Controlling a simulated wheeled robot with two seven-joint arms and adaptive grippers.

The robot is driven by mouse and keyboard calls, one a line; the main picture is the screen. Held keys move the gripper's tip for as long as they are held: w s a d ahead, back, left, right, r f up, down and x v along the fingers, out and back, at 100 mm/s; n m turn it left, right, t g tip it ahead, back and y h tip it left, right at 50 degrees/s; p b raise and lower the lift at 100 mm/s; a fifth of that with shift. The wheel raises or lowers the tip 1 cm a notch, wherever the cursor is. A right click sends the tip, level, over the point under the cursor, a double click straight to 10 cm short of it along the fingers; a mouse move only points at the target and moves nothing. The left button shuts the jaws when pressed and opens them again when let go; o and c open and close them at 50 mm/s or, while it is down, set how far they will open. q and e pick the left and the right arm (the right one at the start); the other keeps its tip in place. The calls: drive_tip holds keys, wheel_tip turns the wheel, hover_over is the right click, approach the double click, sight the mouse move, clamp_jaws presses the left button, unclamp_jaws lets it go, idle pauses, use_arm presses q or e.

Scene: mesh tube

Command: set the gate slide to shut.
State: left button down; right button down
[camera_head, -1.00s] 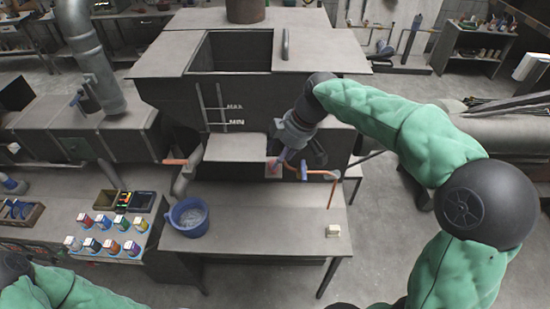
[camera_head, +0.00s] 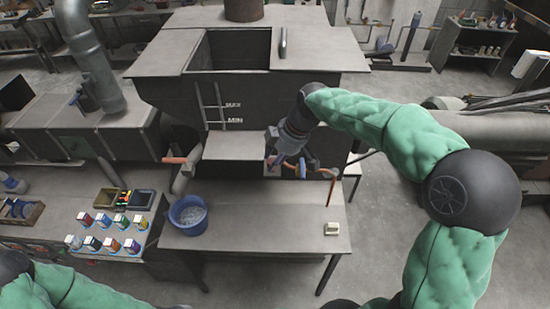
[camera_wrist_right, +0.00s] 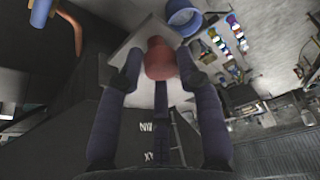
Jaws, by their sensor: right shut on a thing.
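A red knob (camera_wrist_right: 160,58) on a dark bar (camera_wrist_right: 161,100), which I take to be the gate slide's handle, sits between my right fingers in the right wrist view. My right gripper (camera_wrist_right: 158,70) is shut on this knob, with one finger on each side. In the head view my right gripper (camera_head: 276,160) is low at the front of the grey hopper (camera_head: 255,100), right of its pale ledge (camera_head: 232,147). There the fingers and wrist hide most of the knob. How far the slide is open cannot be told. My left gripper is out of view.
Orange pipe with a blue valve handle (camera_head: 303,167) runs just right of the gripper. A blue bucket (camera_head: 188,216) stands on the bench (camera_head: 265,235) below, with a small cream block (camera_head: 332,229) at its right. The middle of the bench is clear.

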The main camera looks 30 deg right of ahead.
drive_tip(key=w+d, duration=0.5)
drive_tip(key=w, duration=0.3)
drive_tip(key=shift+w+r, duration=0.25)
drive_tip(key=shift+w, duration=0.1)
drive_tip(key=c, duration=1.1)
unclamp_jaws()
drive_tip(key=shift+c, duration=0.2)
drive_tip(key=shift+o, duration=1.2)
drive_tip(key=shift+w, duration=0.1)
drive_tip(key=v, duration=1.1)
drive_tip(key=shift+r, duration=0.3)
